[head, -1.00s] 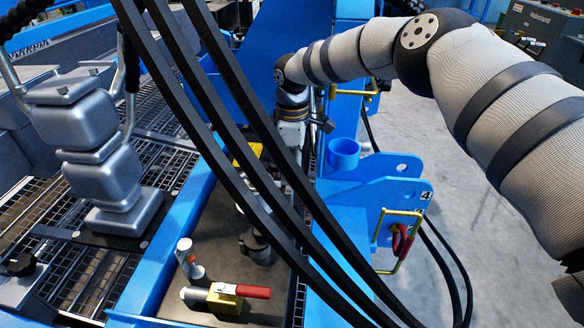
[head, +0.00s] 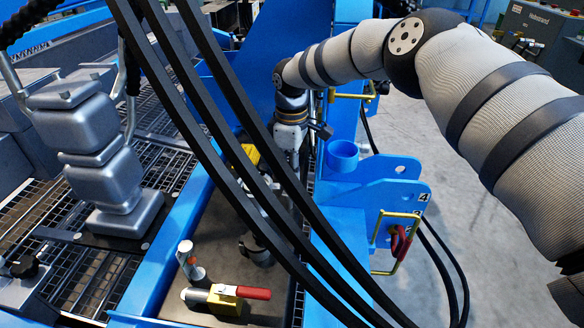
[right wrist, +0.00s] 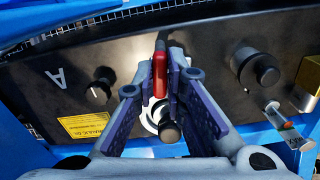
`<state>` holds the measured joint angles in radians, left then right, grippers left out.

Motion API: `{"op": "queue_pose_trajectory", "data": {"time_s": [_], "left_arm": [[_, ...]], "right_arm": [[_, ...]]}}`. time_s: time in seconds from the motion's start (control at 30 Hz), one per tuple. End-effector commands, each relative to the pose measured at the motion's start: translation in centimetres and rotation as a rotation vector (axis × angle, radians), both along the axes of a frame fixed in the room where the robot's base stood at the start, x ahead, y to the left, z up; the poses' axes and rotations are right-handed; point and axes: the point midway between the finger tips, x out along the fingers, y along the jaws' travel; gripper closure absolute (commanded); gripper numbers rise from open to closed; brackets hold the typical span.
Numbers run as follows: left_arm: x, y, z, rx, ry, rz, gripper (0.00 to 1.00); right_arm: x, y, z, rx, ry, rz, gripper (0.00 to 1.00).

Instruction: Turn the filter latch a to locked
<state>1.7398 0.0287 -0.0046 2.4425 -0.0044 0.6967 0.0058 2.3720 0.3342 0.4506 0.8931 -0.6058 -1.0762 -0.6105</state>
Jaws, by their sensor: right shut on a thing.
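The filter latch a appears to be the red handle (right wrist: 160,66) on a pale round base on a dark panel, in the right wrist view. The handle points up in that picture, and a black round knob end shows below it. My right gripper (right wrist: 172,84) is shut on the handle, one finger on each side. A white letter A (right wrist: 57,78) is on the panel left of the latch. My left gripper is not in view.
Black hoses (head: 215,125) cross in front of my right arm. A blue bracket (head: 375,195) stands right of my wrist.

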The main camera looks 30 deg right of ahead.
Motion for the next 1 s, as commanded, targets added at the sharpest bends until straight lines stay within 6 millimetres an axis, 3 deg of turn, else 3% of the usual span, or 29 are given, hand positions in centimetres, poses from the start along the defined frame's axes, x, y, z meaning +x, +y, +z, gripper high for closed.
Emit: {"op": "queue_pose_trajectory", "data": {"time_s": [1.0], "left_arm": [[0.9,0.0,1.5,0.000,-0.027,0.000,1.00]], "right_arm": [[0.0,0.5,0.1,0.000,-0.004,-0.956,1.00]]}}
